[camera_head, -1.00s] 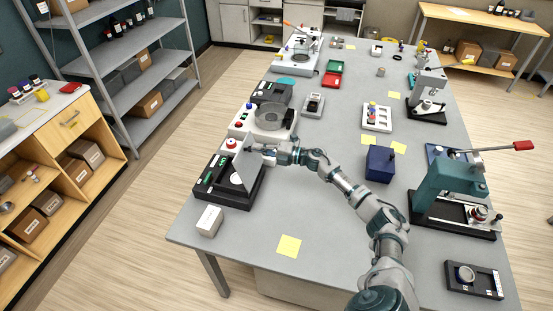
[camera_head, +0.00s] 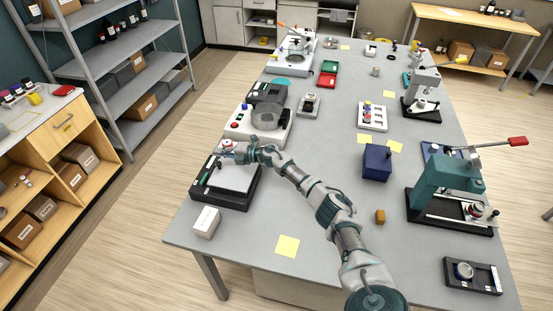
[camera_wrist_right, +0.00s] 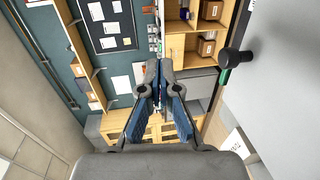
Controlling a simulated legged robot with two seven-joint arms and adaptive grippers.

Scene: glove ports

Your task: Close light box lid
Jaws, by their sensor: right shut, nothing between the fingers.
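The light box (camera_head: 222,202) is a black, low box at the left edge of the table. Its pale lid panel (camera_head: 236,175) looks flat or nearly flat over the box; I cannot tell if it is fully down. My right gripper (camera_head: 226,152) is at the far side of the panel, close above it. In the wrist view its fingers (camera_wrist_right: 160,80) are together and hold nothing. A dark knob (camera_wrist_right: 236,58) with a green part beside a pale surface shows to the right of the fingers; I cannot tell which part it is. My left gripper is out of view.
A white device with a round bowl (camera_head: 265,118) stands just behind the light box. A small white box (camera_head: 206,222) stands in front of it. A yellow note (camera_head: 288,246) and a dark blue box (camera_head: 377,163) are to the right. The front middle of the table (camera_head: 330,265) is clear.

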